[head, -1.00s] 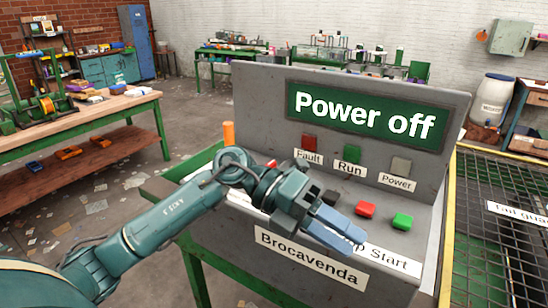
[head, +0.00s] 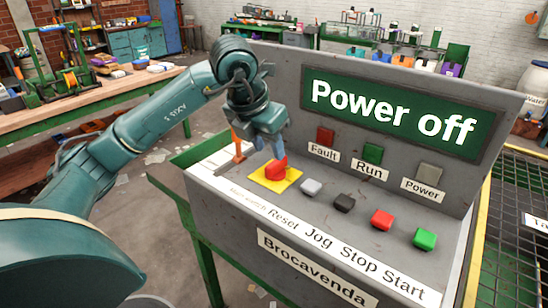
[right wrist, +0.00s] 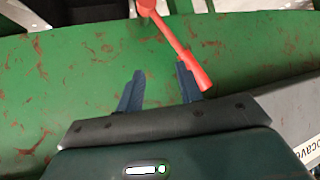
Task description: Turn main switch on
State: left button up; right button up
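The grey console's display (head: 393,112) reads "Power off". A small label partly reading "Main switch" (head: 248,198) sits at the left end of its label strip. An orange upright handle (head: 238,146) stands at the console's left end. My left gripper (head: 270,146) points down between this handle and the red button on a yellow plate (head: 276,172); its finger gap is unclear. In the right wrist view my right gripper (right wrist: 160,73) is open and empty. An orange-red lever (right wrist: 178,45) slants past its right fingertip; contact cannot be told. The right gripper is outside the head view.
The console bears grey (head: 311,187), black (head: 344,202), red (head: 381,219) and green (head: 425,238) buttons. A mesh guard (head: 515,220) stands at right. A workbench (head: 90,100) stands at left. A scratched green surface (right wrist: 70,70) lies beneath my right gripper.

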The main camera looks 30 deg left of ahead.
aim_at(275, 162)
pick_arm(q)
jog(key=shift+p+x, duration=0.3)
jog(key=shift+x, duration=2.4)
jog(key=shift+c, duration=0.6)
grip_shut()
